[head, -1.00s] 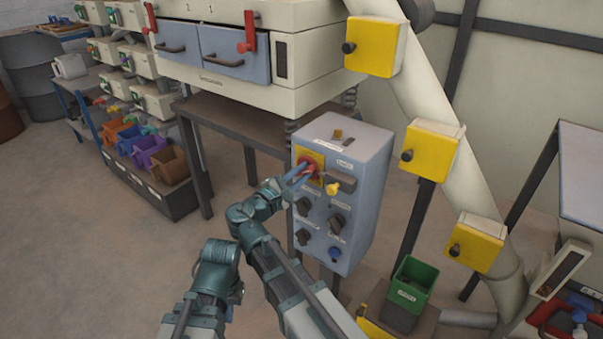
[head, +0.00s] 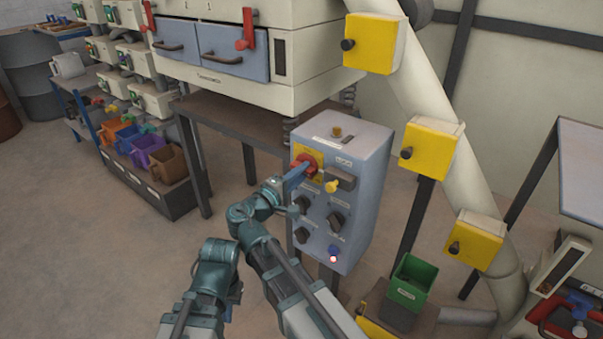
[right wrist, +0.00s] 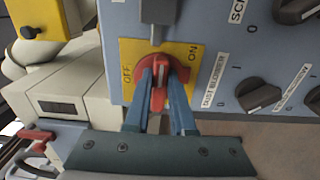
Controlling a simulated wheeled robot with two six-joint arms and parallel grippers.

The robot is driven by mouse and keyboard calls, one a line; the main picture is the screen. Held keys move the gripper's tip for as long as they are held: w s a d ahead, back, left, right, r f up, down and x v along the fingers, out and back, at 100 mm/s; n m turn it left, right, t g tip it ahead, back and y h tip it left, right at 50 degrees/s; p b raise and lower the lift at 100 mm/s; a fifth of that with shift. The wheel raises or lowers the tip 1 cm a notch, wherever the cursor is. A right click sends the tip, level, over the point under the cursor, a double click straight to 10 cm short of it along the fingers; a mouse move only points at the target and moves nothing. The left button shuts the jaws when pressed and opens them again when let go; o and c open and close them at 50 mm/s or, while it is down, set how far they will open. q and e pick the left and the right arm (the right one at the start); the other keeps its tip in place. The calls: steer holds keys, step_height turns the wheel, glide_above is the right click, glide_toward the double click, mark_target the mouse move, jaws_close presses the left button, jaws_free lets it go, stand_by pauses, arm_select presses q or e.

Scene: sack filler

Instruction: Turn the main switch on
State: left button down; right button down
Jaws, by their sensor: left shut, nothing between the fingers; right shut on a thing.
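The main switch (head: 310,165) is a red rotary handle on a yellow plate, on the front of a blue-grey control cabinet (head: 372,190). The right wrist view shows the red handle (right wrist: 157,98) between OFF at left and ON at right; I cannot tell exactly which mark it points to. My right gripper (head: 297,175) is shut on the handle, its blue fingers on either side and partly hiding it. My left gripper (head: 218,252) is shut and empty, low at the left, apart from the cabinet; its fingertips are hard to make out.
A large cream machine (head: 330,45) stands behind. A green bin (head: 410,283) is low at the right. Floor at the left is clear.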

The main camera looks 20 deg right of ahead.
stand_by(0.4)
steer(key=c, duration=0.8)
jaws_free()
steer(key=shift+o, duration=0.2)
